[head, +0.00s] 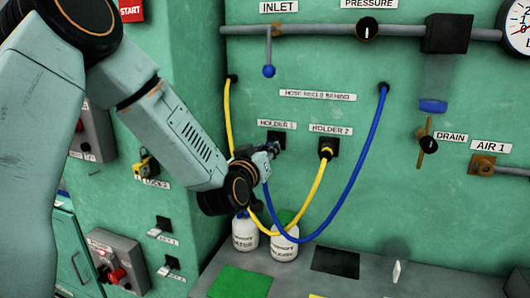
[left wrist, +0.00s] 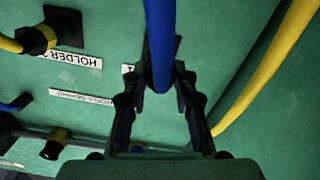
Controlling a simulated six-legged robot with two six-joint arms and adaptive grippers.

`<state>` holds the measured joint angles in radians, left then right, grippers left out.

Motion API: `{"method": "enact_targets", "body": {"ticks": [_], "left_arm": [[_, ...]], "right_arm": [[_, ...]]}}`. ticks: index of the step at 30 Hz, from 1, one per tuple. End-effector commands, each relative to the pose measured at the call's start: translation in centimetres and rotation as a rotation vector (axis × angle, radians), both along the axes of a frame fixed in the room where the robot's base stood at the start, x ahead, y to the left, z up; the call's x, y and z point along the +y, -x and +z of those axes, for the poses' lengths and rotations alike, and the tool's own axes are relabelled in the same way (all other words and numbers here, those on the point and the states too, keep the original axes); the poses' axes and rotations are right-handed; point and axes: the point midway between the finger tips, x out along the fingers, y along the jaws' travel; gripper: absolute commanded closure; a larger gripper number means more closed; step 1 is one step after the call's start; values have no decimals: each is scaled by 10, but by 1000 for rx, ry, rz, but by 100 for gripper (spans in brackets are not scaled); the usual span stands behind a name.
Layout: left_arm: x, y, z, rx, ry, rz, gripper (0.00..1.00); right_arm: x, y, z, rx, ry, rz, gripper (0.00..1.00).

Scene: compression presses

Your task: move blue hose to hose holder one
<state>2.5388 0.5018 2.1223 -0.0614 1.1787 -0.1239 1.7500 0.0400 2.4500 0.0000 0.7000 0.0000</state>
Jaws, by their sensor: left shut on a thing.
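The blue hose (head: 362,170) hangs from its wall outlet at the upper right, loops down and rises to my left gripper (head: 268,152). My left gripper is shut on the blue hose near its end, right at holder one (head: 279,140). In the left wrist view the blue hose (left wrist: 160,40) runs between the two fingers (left wrist: 157,88). The dark square of holder one is mostly hidden behind the hose and fingers there. I cannot tell whether the hose end is seated in it. My right gripper is not in view.
A yellow hose (head: 313,205) ends in holder two (head: 328,145), just right of holder one; its other side passes behind my left arm. Two white bottles (head: 285,245) stand on the ledge below. A lever with a blue knob (head: 268,71) hangs above holder one.

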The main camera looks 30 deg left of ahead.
Motion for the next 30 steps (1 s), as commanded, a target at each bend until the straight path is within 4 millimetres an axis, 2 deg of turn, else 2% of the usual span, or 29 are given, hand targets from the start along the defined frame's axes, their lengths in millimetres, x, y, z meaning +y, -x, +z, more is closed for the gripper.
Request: {"method": "enact_targets", "body": {"ticks": [28,29,30], "left_arm": [[5,-19,1,-1,0,0,100],[5,-19,1,-1,0,0,70],[5,-19,1,-1,0,0,67]], "right_arm": [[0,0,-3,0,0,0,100],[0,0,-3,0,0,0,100],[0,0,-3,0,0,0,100]]}}
